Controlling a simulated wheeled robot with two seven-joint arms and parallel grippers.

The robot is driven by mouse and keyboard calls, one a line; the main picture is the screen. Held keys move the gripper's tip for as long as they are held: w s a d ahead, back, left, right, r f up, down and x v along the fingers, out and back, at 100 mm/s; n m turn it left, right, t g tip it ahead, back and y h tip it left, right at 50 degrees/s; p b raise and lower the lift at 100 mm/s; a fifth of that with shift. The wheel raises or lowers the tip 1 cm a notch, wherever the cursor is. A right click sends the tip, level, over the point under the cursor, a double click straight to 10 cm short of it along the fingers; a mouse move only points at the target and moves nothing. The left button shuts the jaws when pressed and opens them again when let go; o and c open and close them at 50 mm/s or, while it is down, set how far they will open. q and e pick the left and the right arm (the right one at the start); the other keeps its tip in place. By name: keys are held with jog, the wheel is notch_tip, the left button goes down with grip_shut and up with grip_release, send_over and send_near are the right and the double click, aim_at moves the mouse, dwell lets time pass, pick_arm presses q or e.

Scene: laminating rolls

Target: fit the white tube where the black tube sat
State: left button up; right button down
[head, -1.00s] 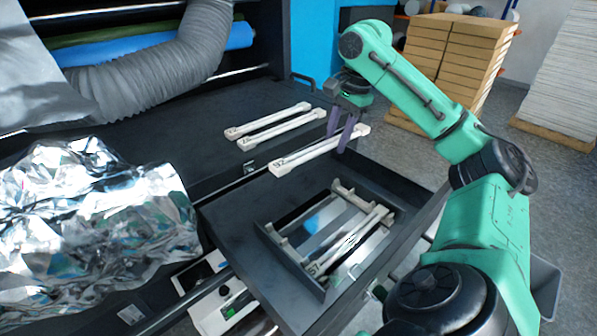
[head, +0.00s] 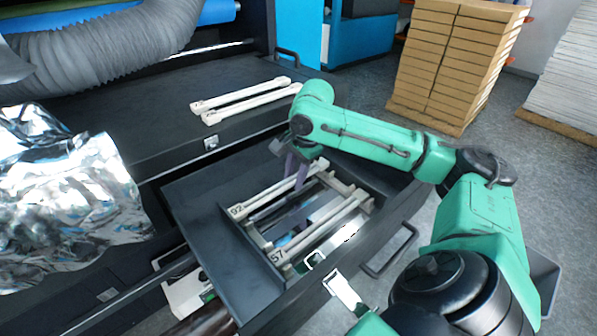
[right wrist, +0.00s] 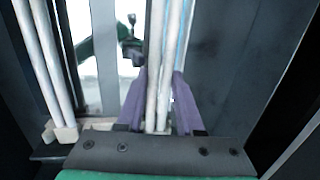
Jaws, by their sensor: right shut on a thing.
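A white tube piece marked 92 (head: 265,198), a pair of thin rods with end blocks, lies along the left side of the holder frame (head: 336,184) in the open drawer. My right gripper (head: 296,178) is shut on it near its far end. In the right wrist view the purple fingers (right wrist: 158,105) stand either side of its white rods (right wrist: 157,55). Whether its ends are seated or just above the frame I cannot tell. A similar white piece marked 57 (head: 325,228) sits to its right in the frame. I see no clearly black tube. My left gripper is out of view.
Two more white pieces (head: 245,97) lie on the dark machine top behind the drawer (head: 190,195). Crumpled silver foil (head: 70,190) is at left, below a grey hose (head: 110,50). Cardboard stacks (head: 455,65) stand at the back right. The drawer's left part is bare.

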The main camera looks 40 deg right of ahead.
jog(key=shift+s+f+b, duration=0.2)
jog(key=shift+f+b, duration=0.35)
jog(key=shift+f, duration=0.65)
jog(key=shift+d, duration=0.8)
jog(key=c, duration=0.8)
grip_release()
jog(key=shift+a+p, duration=0.1)
jog(key=shift+p, duration=0.2)
jog(key=shift+c, duration=0.2)
jog(key=o, duration=0.3)
jog(key=shift+a+r, duration=0.15)
jog(key=shift+a, duration=0.25)
jog(key=shift+d+r, duration=0.2)
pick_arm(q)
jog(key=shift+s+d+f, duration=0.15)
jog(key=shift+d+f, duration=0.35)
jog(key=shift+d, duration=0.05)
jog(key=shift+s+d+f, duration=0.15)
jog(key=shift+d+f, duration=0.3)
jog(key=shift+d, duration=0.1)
pick_arm(e)
notch_tip(320, 180, up, 11)
jog(key=s+d, duration=0.1)
jog(key=s, duration=0.1)
jog(key=shift+r, duration=0.2)
